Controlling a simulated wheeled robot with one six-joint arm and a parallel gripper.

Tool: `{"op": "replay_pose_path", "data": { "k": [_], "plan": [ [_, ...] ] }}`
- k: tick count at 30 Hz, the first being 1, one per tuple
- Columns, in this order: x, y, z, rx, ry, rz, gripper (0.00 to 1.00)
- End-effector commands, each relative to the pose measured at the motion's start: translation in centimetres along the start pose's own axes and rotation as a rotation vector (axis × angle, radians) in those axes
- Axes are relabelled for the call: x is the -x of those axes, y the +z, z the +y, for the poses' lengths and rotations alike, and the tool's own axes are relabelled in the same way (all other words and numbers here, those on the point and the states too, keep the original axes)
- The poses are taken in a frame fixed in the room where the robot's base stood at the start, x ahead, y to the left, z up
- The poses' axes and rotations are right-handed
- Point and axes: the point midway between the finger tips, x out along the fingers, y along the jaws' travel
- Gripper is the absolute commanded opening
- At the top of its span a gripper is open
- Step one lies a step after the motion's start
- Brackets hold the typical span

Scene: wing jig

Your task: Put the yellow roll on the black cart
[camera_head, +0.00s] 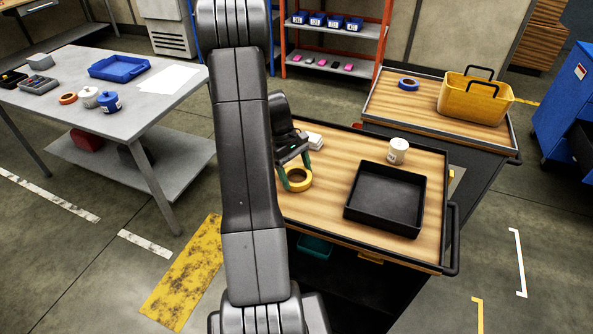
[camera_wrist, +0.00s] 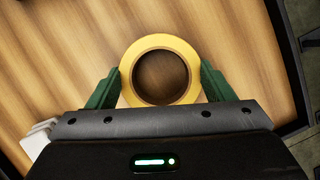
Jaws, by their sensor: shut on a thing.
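The yellow roll (camera_head: 304,184) is at the left part of the near black cart's wooden top (camera_head: 340,160). In the wrist view the roll (camera_wrist: 160,43) is a ring with wood showing through its hole. My gripper (camera_head: 295,169) has green fingers, one on each side of the roll, and is shut on it. The wrist view shows both fingers (camera_wrist: 160,84) against the roll's outer edge. I cannot tell whether the roll rests on the wood or is held just above it. My arm hides the cart's left edge.
A black tray (camera_head: 356,211) and a white cup (camera_head: 398,150) stand on the same cart, right of the roll. White items (camera_head: 315,140) lie behind it. A second cart (camera_head: 390,103) behind holds a yellow basket (camera_head: 470,101) and blue roll (camera_head: 408,83). A grey table (camera_head: 150,112) stands left.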

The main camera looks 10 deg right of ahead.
Motion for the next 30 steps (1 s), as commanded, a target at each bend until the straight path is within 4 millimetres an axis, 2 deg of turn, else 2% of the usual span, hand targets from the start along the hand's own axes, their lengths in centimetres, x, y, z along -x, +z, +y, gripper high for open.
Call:
{"op": "replay_pose_path", "data": {
  "k": [9, 10, 13, 23, 26, 30],
  "plan": [
    [-0.3, -0.1, 0.0, 0.000, 0.001, 0.000, 0.48],
    [-0.3, -0.1, 0.0, 0.000, 0.001, 0.000, 0.79],
    [-0.2, -0.1, 0.0, 0.000, 0.001, 0.000, 0.97],
    [0.1, 0.0, 0.0, 0.000, 0.001, 0.001, 0.97],
    [1.0, -0.1, 0.1, 0.000, 0.003, 0.003, 0.97],
    [3.6, -0.1, 0.1, 0.000, 0.005, 0.004, 0.97]
  ]
}}
